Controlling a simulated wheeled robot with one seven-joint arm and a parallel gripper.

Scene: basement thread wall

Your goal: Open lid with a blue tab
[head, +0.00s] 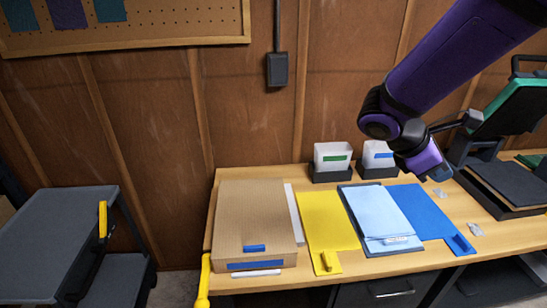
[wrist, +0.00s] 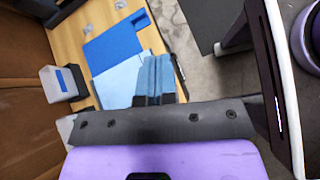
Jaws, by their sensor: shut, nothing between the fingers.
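A brown cardboard-coloured box (head: 255,212) lies on the left part of the workbench, with its lid closed. A blue tab (head: 254,248) sits at the lid's front edge, above a blue strip (head: 256,264) on the box's front. My gripper (head: 438,176) is raised over the right part of the bench, well to the right of the box and apart from it. In the wrist view its fingers (wrist: 155,72) are together with nothing between them. The box does not show clearly in the wrist view.
A yellow sheet (head: 328,222), a light blue folder (head: 380,215) and a blue sheet (head: 425,215) lie right of the box. Two white bins (head: 333,156) (head: 377,154) stand behind. A black machine (head: 500,130) stands at right, a grey cart (head: 55,235) at left.

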